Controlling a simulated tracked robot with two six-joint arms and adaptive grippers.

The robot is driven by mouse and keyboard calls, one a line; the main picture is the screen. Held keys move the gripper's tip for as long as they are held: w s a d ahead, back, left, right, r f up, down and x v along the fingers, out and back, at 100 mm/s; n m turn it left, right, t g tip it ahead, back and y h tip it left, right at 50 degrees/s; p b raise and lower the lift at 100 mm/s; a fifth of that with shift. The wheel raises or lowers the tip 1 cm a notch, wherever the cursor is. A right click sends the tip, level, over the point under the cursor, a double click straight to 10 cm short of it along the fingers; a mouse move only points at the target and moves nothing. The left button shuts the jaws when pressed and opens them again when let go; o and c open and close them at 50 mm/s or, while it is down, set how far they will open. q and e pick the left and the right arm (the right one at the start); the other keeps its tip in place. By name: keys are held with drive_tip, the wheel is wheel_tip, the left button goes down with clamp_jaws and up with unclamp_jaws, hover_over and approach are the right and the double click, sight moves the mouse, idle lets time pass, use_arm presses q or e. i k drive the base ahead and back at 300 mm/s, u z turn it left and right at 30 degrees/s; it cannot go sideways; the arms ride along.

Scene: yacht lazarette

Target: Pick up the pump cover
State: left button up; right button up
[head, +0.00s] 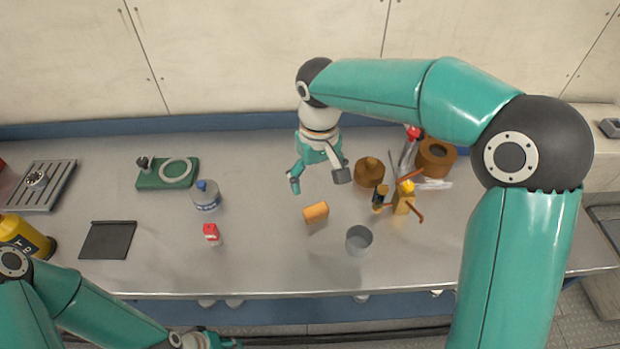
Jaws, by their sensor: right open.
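A round bronze-brown piece with a small knob on top (369,170), which looks like the pump cover, stands on the grey bench right of centre. A bronze-brown round body with a dark opening (436,156) stands to its right, partly hidden by my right arm. My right gripper (318,180) is open and empty, pointing down left of the knobbed piece and apart from it. My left gripper (212,342) is only partly in view at the bottom edge, and its fingers cannot be made out.
An orange block (316,212) and a grey cup (359,241) lie nearer the front. A cluster of tools (405,198) crowds the right. A blue-capped jar (206,196), red-and-white carton (212,234), green tray (168,174) and dark mat (107,240) stand left.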

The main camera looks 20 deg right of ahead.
sight(369, 172)
drive_tip(key=k, duration=1)
